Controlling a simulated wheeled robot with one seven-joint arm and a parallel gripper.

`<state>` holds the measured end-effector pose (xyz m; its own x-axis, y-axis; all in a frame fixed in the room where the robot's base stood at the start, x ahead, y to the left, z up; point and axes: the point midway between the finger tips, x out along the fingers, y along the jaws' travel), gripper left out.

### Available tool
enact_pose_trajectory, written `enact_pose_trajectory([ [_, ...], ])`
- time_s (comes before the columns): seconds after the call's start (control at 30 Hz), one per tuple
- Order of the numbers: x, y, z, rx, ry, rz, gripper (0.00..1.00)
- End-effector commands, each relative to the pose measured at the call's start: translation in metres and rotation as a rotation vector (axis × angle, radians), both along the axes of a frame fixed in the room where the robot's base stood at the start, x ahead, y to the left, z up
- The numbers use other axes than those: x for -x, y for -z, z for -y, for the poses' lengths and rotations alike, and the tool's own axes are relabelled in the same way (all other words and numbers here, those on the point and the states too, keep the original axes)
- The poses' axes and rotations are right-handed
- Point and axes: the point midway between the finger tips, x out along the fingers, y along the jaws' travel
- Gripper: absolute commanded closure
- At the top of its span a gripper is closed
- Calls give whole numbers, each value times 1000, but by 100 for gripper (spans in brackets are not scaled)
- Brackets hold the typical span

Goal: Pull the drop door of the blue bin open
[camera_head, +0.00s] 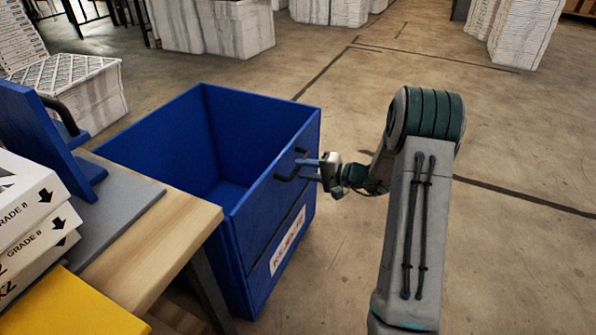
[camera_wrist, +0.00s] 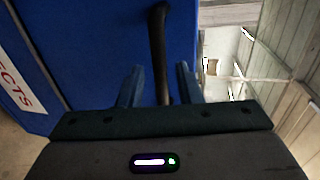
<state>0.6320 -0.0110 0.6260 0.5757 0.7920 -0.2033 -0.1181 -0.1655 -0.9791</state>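The blue bin (camera_head: 205,150) stands open-topped on the floor at the centre left of the head view. Its drop door (camera_head: 285,190), the side facing my arm, is upright and looks shut. A dark bar handle (camera_head: 283,178) sticks out from the door near its top. My gripper (camera_head: 310,169) is at the handle. In the wrist view my gripper (camera_wrist: 158,80) is open, with one finger on each side of the handle (camera_wrist: 158,35) and gaps visible beside it. The door's blue face (camera_wrist: 85,50) fills the left of that view.
A wooden-topped table (camera_head: 150,235) with white boxes (camera_head: 25,225), a blue stand (camera_head: 40,135) and a yellow item (camera_head: 70,305) adjoins the bin at the left. White stacks (camera_head: 235,25) stand behind. The floor (camera_head: 520,150) to the right of the bin is clear.

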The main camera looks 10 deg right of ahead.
Motion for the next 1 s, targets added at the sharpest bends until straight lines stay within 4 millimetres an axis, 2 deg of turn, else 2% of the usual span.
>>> enact_pose_trajectory([
  [0.2,-14,5,-19,1,0,0,68],
  [0.57,-17,6,-23,1,0,-1,68],
  [0.67,-17,6,-23,1,0,-1,96],
  [0.7,-17,6,-23,1,0,-1,100],
  [1.0,-17,8,-26,-11,-9,8,100],
])
